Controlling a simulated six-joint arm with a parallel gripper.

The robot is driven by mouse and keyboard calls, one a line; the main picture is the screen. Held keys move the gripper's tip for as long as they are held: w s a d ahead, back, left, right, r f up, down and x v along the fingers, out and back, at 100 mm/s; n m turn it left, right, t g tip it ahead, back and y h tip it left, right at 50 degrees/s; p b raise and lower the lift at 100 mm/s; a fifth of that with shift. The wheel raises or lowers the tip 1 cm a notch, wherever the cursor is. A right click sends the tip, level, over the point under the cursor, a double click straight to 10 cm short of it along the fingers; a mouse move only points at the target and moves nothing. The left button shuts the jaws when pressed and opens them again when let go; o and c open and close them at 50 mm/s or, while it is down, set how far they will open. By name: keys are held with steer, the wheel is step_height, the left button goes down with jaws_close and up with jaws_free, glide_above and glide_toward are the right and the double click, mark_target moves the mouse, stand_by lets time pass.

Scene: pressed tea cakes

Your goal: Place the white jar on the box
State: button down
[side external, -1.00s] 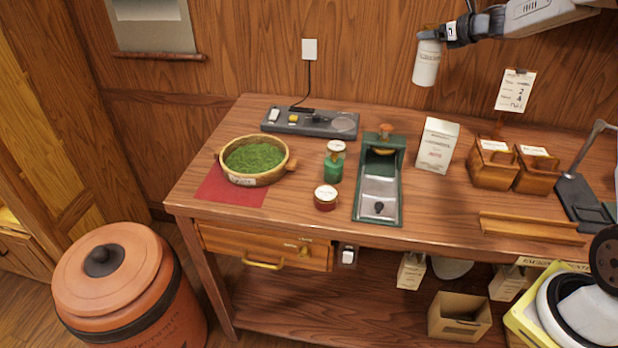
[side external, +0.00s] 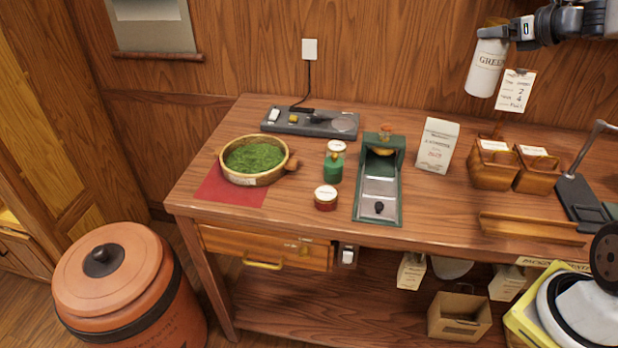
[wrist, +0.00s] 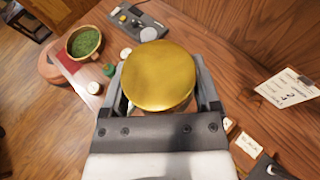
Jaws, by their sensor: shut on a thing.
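The white jar (side external: 487,68), a tall cylinder with lettering on its side, hangs slightly tilted in the air at the upper right of the side view. My gripper (side external: 497,33) is shut on its upper end. In the wrist view, the jar's round gold lid (wrist: 158,75) sits between the fingers and hides most of its body.
A green press-like device (side external: 379,190), a green jar (side external: 333,168), a small red-brown jar (side external: 326,198) and a bowl of green leaves (side external: 254,160) stand on the table. A paper card (side external: 515,90) stands beside the held jar. A wooden tray (side external: 532,229) lies at the front right.

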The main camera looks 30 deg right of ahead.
mark_target(480, 46)
steer(key=s+a, duration=0.2)
steer(key=s, duration=0.1)
steer(key=s+a, duration=0.1)
steer(key=s, duration=0.1)
steer(key=shift+s+f, duration=0.1)
steer(key=shift+f, duration=0.05)
steer(key=w+d+f, duration=0.1)
steer(key=w, duration=0.1)
steer(key=w+d+f, duration=0.1)
steer(key=w, duration=0.2)
steer(key=w+d+f, duration=0.1)
steer(key=w+f, duration=0.1)
steer(key=w, duration=0.1)
steer(key=shift+d, duration=0.2)
steer(key=w+d+f, duration=0.2)
steer(key=w+f, duration=0.2)
steer(key=f, duration=0.1)
steer(key=shift+w+f, duration=0.15)
steer(key=shift+w, duration=0.05)
steer(key=shift+f, duration=0.1)
